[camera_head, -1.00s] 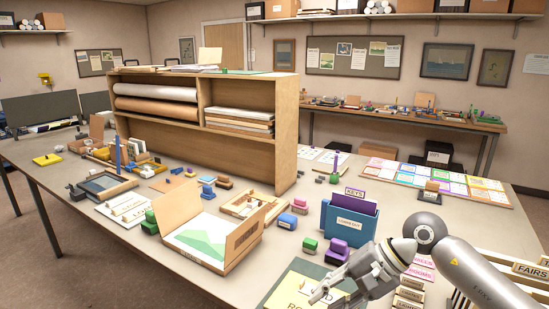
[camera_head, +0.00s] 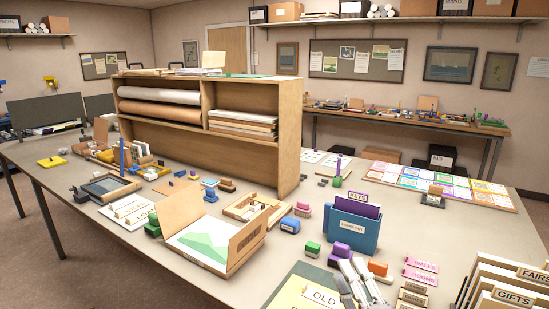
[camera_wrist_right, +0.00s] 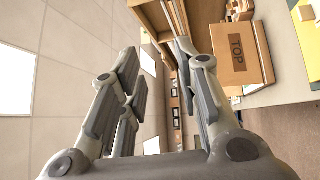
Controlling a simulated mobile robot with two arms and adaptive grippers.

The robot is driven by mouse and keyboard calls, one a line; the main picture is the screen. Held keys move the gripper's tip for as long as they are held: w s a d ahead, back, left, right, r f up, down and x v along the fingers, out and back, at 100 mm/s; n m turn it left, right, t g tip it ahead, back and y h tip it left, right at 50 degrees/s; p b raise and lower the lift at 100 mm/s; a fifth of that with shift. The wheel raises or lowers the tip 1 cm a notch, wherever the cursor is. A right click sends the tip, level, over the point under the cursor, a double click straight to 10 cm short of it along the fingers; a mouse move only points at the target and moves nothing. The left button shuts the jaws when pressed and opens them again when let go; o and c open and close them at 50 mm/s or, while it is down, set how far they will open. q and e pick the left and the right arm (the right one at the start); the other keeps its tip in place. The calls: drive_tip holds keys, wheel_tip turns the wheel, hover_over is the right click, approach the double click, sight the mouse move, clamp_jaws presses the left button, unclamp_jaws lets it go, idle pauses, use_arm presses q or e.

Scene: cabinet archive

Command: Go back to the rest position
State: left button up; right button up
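My right gripper (camera_head: 354,281) shows at the bottom of the head view, low over the front of the table near the yellow card marked OLD (camera_head: 308,297). In the right wrist view my right gripper (camera_wrist_right: 157,62) has its fingers spread apart, with nothing between them. My left gripper is not in either view.
A blue box (camera_head: 352,229) with a purple KEYS card stands behind my right gripper. An open cardboard box (camera_head: 247,240) lies to the left, and file dividers (camera_head: 497,287) stand at the right. A wooden shelf (camera_head: 289,150) rises behind. Small stamps crowd the table.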

drive_tip(key=s+d+f+m+g+h, duration=0.2)
drive_tip(key=s+d+f+m+g, duration=0.25)
drive_tip(key=f, duration=0.45)
drive_tip(key=s+d+f+m+g+h, duration=0.2)
drive_tip(key=s+f+m+g, duration=0.2)
drive_tip(key=s+f+m, duration=0.4)
drive_tip(key=s+a+f+m+g, duration=0.1)
drive_tip(key=s+f+m+g, duration=0.3)
drive_tip(key=s, duration=0.4)
drive_tip(key=s+f+m+g, duration=0.1)
drive_tip(key=s+f+g, duration=0.3)
drive_tip(key=s+f, duration=0.3)
wheel_tip(320, 180, down, 25)
drive_tip(key=s, duration=0.2)
drive_tip(key=s+d+f+g, duration=0.2)
drive_tip(key=s+f, duration=1.3)
drive_tip(key=s, duration=0.1)
drive_tip(key=shift+s+d+f+y, duration=0.15)
drive_tip(key=shift+d+f+y, duration=0.15)
drive_tip(key=shift+d+f, duration=0.1)
